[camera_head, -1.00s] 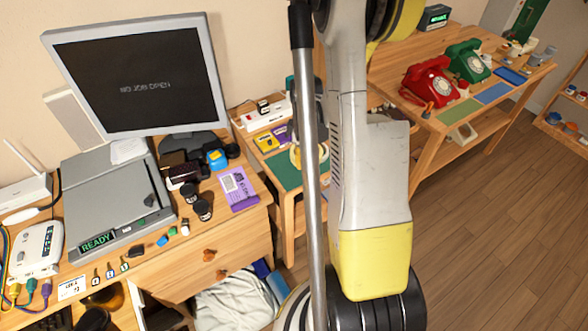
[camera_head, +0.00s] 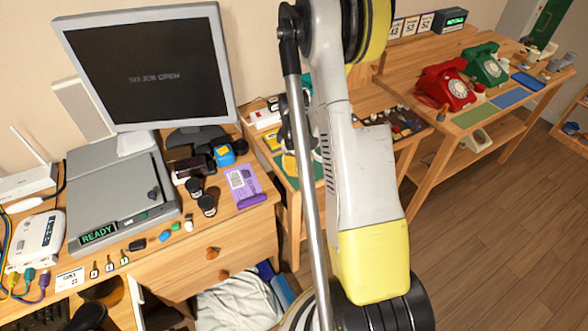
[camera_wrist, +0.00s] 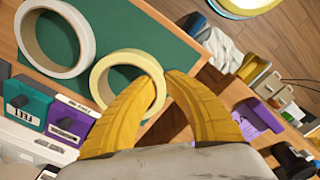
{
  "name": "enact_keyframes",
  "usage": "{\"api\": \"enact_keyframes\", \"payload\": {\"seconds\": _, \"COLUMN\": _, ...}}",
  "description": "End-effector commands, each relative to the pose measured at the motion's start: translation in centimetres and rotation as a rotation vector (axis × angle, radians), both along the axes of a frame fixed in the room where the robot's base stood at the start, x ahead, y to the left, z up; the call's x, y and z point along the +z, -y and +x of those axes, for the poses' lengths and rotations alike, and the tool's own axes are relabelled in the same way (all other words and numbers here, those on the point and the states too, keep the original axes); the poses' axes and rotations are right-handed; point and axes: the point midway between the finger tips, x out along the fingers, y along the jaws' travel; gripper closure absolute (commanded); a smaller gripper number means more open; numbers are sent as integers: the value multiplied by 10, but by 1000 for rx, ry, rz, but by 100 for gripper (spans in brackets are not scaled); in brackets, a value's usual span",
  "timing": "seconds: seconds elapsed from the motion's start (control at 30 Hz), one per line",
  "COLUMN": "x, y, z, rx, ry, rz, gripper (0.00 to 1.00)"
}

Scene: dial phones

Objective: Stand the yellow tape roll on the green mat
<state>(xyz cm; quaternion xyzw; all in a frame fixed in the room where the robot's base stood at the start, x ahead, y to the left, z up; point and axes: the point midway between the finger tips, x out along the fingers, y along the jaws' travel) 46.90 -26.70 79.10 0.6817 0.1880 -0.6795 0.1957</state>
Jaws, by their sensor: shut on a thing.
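In the wrist view the yellow tape roll (camera_wrist: 97,88) is a pale yellow ring. My gripper (camera_wrist: 161,78), with two ribbed yellow fingers, is shut on the right side of its rim, with one finger across the ring's opening and the other outside. The green mat (camera_wrist: 115,25) lies behind and below the roll. I cannot tell whether the roll touches it. In the head view my arm hides most of the gripper, and part of the mat (camera_head: 319,171) shows beside the arm.
A white tape roll (camera_wrist: 27,25) is at the mat's left edge in the wrist view. Teal (camera_wrist: 28,104) and purple (camera_wrist: 70,119) boxes are at the lower left. A red phone (camera_head: 445,84) and a green phone (camera_head: 486,63) stand on the right table in the head view.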

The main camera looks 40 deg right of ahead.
Motion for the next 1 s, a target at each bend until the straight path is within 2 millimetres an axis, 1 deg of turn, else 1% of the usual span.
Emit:
{"api": "enact_keyframes", "payload": {"seconds": 0.07, "x": -3, "y": 0, "z": 0, "rx": 0, "ry": 0, "rz": 0, "gripper": 100}}
{"api": "enact_keyframes", "payload": {"seconds": 0.1, "x": -2, "y": 0, "z": 0, "rx": 0, "ry": 0, "rz": 0, "gripper": 76}}
{"api": "enact_keyframes", "payload": {"seconds": 0.13, "x": -2, "y": 0, "z": 0, "rx": 0, "ry": 0, "rz": 0, "gripper": 67}}
{"api": "enact_keyframes", "payload": {"seconds": 0.43, "x": -1, "y": 0, "z": 0, "rx": 0, "ry": 0, "rz": 0, "gripper": 67}}
{"api": "enact_keyframes", "payload": {"seconds": 0.53, "x": 5, "y": 0, "z": 0, "rx": 0, "ry": 0, "rz": 0, "gripper": 67}}
{"api": "enact_keyframes", "payload": {"seconds": 0.67, "x": 29, "y": 0, "z": 0, "rx": 0, "ry": 0, "rz": 0, "gripper": 67}}
{"api": "enact_keyframes", "payload": {"seconds": 0.8, "x": 63, "y": -1, "z": -1, "rx": 0, "ry": 0, "rz": 0, "gripper": 67}}
{"api": "enact_keyframes", "payload": {"seconds": 0.9, "x": 84, "y": -1, "z": -1, "rx": 0, "ry": 0, "rz": 0, "gripper": 67}}
{"api": "enact_keyframes", "payload": {"seconds": 1.0, "x": 102, "y": -1, "z": -1, "rx": 0, "ry": 0, "rz": 0, "gripper": 67}}
